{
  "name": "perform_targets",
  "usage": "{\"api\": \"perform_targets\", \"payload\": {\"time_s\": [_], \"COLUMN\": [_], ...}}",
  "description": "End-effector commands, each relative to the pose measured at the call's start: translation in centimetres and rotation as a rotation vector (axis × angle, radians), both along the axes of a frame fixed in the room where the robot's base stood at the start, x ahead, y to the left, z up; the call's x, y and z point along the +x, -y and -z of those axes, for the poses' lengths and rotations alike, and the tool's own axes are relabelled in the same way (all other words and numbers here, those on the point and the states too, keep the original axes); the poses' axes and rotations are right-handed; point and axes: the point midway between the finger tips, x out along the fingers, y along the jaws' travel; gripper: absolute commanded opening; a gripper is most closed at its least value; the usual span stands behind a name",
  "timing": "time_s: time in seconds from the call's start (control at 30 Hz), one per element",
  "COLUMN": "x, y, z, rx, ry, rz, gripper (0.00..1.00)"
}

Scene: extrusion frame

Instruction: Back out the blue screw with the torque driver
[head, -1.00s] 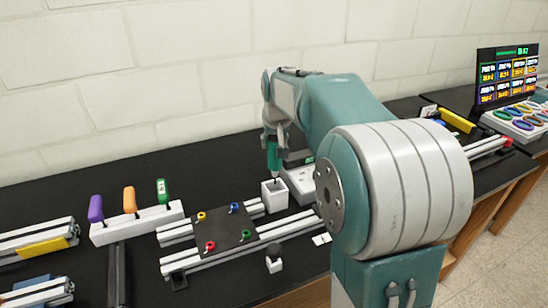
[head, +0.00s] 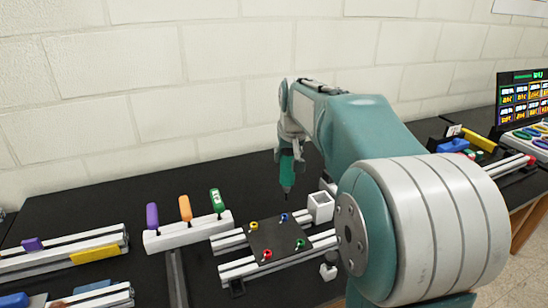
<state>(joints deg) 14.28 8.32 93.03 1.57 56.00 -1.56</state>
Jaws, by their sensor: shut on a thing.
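My gripper (head: 289,146) is shut on the torque driver (head: 287,168), a green-bodied tool with a dark shaft pointing down. The driver hangs nearly upright. In the picture its tip is just above the blue screw (head: 284,216), with a visible gap; their exact alignment in depth cannot be told. The blue screw sits at the far right corner of a black plate (head: 270,241) across the aluminium rails. A yellow screw (head: 254,225), a red screw (head: 267,254) and a green screw (head: 300,243) stand at the other corners.
A white square holder (head: 321,207) stands right of the plate, close to my arm. Left is a white rack (head: 188,233) with purple, orange and green handles. More rails (head: 62,256) lie far left. A lit screen (head: 520,102) is at the right. My arm hides the bench behind it.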

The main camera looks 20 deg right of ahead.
Motion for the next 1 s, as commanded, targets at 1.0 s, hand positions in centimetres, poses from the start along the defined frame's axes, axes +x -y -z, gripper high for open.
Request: {"api": "perform_targets", "payload": {"time_s": [1.0], "x": [0.1], "y": [-1.9], "z": [5.5], "rx": [-0.017], "ry": [0.001], "rz": [-0.002], "gripper": [0.00]}}
